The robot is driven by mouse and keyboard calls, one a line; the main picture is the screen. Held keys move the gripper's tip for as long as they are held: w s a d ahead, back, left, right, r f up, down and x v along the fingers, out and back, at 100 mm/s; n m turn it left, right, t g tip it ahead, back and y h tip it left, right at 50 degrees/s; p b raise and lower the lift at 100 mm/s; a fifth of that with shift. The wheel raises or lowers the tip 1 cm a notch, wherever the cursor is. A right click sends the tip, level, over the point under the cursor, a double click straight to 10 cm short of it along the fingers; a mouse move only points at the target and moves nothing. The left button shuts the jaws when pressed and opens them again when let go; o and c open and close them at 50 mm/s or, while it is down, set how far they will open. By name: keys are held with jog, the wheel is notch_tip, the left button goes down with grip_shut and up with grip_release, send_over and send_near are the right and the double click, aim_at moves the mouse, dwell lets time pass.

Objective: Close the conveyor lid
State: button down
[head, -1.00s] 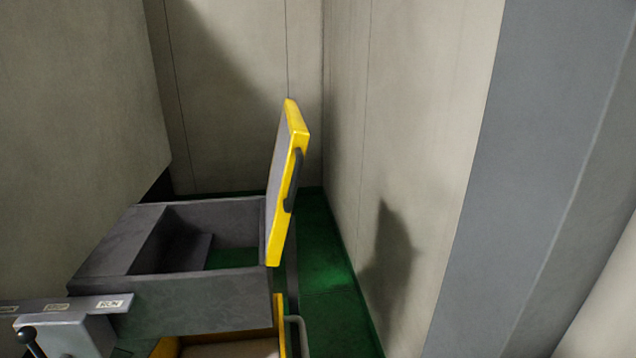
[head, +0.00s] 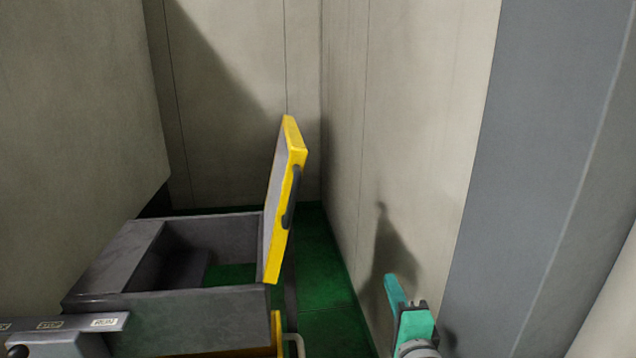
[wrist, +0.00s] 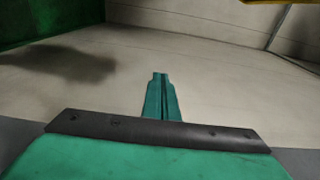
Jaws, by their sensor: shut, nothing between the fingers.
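The conveyor lid (head: 284,200) is a yellow-edged panel with a dark handle (head: 291,198) on its right side. It stands open, nearly upright and leaning slightly right, at the right edge of the grey conveyor box (head: 190,312). The box's top opening is uncovered and green floor shows through it. My gripper (head: 393,287) is teal and shows at the lower right in the head view, to the right of the lid and apart from it. In the wrist view its fingers (wrist: 159,80) are together and empty. A yellow edge, probably the lid's, shows at the top right there.
A beige wall (head: 400,130) runs close along the right, with a grey column (head: 540,150) nearer. A panel with labels (head: 70,325) is at the lower left. A narrow strip of green floor (head: 315,270) lies between the box and the wall.

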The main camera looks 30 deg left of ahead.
jog(key=s+a+r+n+g+y, duration=0.1)
jog(key=s+a+r+g+y, duration=0.15)
jog(key=r, duration=1.05)
jog(key=s+a+r+g+y, duration=0.1)
jog(key=s+a+r+y, duration=0.2)
jog(key=r, duration=1)
jog(key=w+a+r, duration=0.1)
jog(key=w+a, duration=0.2)
jog(key=a, duration=0.8)
jog(key=shift+w+r, duration=0.25)
jog(key=shift+a, duration=0.1)
